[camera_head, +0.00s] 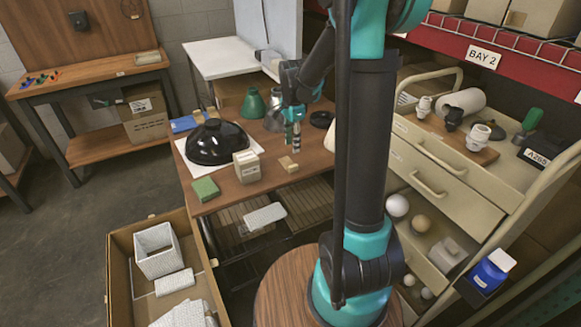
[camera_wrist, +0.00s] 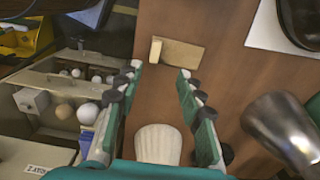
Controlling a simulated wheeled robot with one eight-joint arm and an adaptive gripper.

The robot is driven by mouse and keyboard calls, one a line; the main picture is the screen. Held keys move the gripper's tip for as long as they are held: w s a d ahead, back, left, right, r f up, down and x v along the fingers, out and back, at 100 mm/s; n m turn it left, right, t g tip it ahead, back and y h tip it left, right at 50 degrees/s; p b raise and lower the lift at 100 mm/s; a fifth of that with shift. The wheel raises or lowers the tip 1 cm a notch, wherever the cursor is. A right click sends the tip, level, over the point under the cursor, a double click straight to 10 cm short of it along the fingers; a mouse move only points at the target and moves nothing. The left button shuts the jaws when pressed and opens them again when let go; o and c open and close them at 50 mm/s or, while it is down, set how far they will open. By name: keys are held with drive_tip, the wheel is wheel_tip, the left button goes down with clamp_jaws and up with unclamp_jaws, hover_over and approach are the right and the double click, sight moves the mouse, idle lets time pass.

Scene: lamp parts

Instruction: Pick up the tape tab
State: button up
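A small flat tan piece with a short raised end, which looks like the tape tab (camera_head: 289,164), lies on the brown wooden table near its front edge. In the wrist view the tape tab (camera_wrist: 180,54) is just beyond my fingertips, its raised end at the left. My gripper (camera_wrist: 159,70) is open, with a wide gap between its fingers and nothing held. In the head view my gripper (camera_head: 292,137) points down above the table, behind the tab and apart from it.
A black shade (camera_head: 214,143) on a white sheet, a beige box (camera_head: 247,166) and a green sponge-like block (camera_head: 205,189) stand left of the tab. A cream rounded object (camera_wrist: 158,145) shows below my fingers, and a metallic shade (camera_wrist: 282,130) at the right. A drawer cabinet (camera_head: 440,170) stands to the right.

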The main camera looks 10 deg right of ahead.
sight(293, 166)
wheel_tip(293, 166, down, 4)
drive_tip(key=shift+r, duration=0.1)
drive_tip(key=shift+s+d+f, duration=0.1)
drive_tip(key=shift+s+f, duration=0.1)
drive_tip(key=shift+f, duration=1.15)
drive_tip(key=shift+s+f, duration=0.2)
drive_tip(key=shift+f, duration=1.15)
drive_tip(key=c, duration=0.9)
